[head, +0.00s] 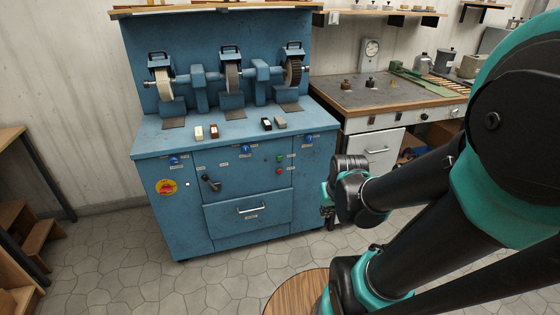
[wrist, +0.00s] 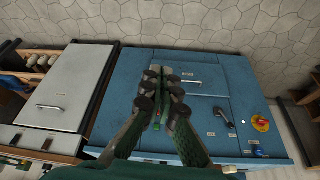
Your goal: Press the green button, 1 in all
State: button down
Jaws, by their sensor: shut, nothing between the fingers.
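The small green button (head: 280,158) is on the blue machine's front panel, right of its middle in the head view. A red button (head: 279,171) sits just below it. My gripper (head: 326,200) is in front of the machine's right side, to the right of and lower than the green button in the head view, and apart from it there. In the wrist view my gripper (wrist: 160,75) is shut and empty, over the blue front.
The blue machine (head: 180,217) carries several wheels, a lever (head: 210,182), a drawer handle (head: 251,210) and a red-and-yellow emergency stop (head: 166,186). A workbench (head: 375,97) adjoins on the right. A round wooden stool top (head: 290,292) stands in front.

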aim_at(280, 158)
jog(key=w+a+f+n+t+y, duration=0.1)
jog(key=w+a+n, duration=0.15)
jog(key=w, duration=0.85)
jog(key=w+a+f+n+t+y, duration=0.1)
jog(key=w+a+n, duration=0.15)
jog(key=w, duration=0.95)
jog(key=w+a+f+n+t+y, duration=0.1)
jog(key=w+f+n, duration=0.3)
jog(key=w+f, duration=0.8)
jog(key=w+a+y, duration=0.1)
jog(key=w, duration=0.3)
jog(key=shift+a+n+t+y, duration=0.3)
jog(key=shift+a, duration=0.05)
jog(key=shift+w+a, duration=0.35)
jog(key=shift+w, duration=1.05)
jog(key=shift+w+a, duration=0.35)
jog(key=shift+w, duration=1.1)
jog(key=shift+w+a, duration=0.35)
jog(key=shift+w, duration=1.05)
jog(key=shift+w, duration=0.1)
jog(key=shift+w, duration=0.3)
